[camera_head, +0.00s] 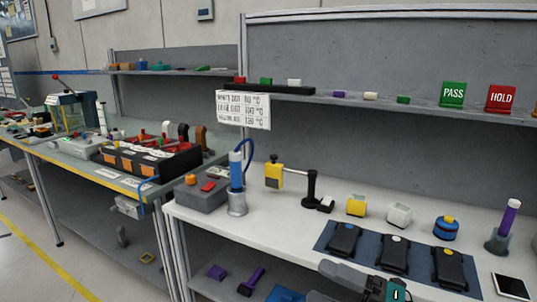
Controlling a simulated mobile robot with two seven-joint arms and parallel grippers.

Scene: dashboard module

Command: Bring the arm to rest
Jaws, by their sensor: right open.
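My right gripper (372,284) shows at the bottom edge, a grey and teal shape partly cut off by the frame. It is open, with nothing seen in it. It appears in front of the white bench (285,220), near the front edge of a dark blue mat (327,237). My left gripper is not in view.
A blue-handled tool (237,180) stands beside a grey box (200,194). A yellow head on a black stand (274,176), a blue round container (446,229), a purple-handled tool (506,222) and a dark tablet (512,287) are on the bench. PASS (453,94) and HOLD (501,99) signs stand above.

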